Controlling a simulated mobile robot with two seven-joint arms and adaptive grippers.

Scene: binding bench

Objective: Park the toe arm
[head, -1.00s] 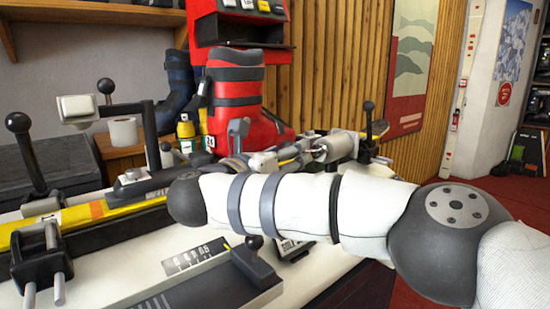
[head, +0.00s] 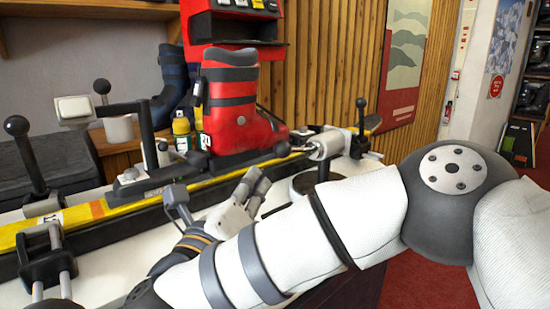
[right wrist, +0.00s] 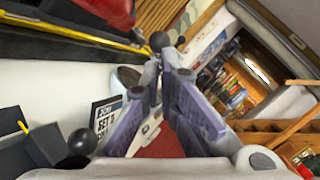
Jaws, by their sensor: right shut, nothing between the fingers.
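A red ski boot (head: 235,110) stands on a yellow ski (head: 110,208) in the bench, its toe pointing right. Just beyond the toe is a white cylinder unit (head: 326,146) with a rod reaching towards the toe. A black-knobbed lever (head: 361,104) rises beside it; I take this assembly for the toe arm. My right gripper (head: 258,182) is shut and empty, in front of the ski and below the boot toe, apart from both. In the right wrist view its fingers (right wrist: 158,78) converge, with a black knob (right wrist: 160,41) beyond the tips. My left gripper is not in view.
At the left stand a black-knobbed lever (head: 17,126) and a raised black arm with a white pad (head: 75,108). A printed card (right wrist: 105,115) and another black knob (right wrist: 79,142) show in the right wrist view. My right forearm hides the bench's front.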

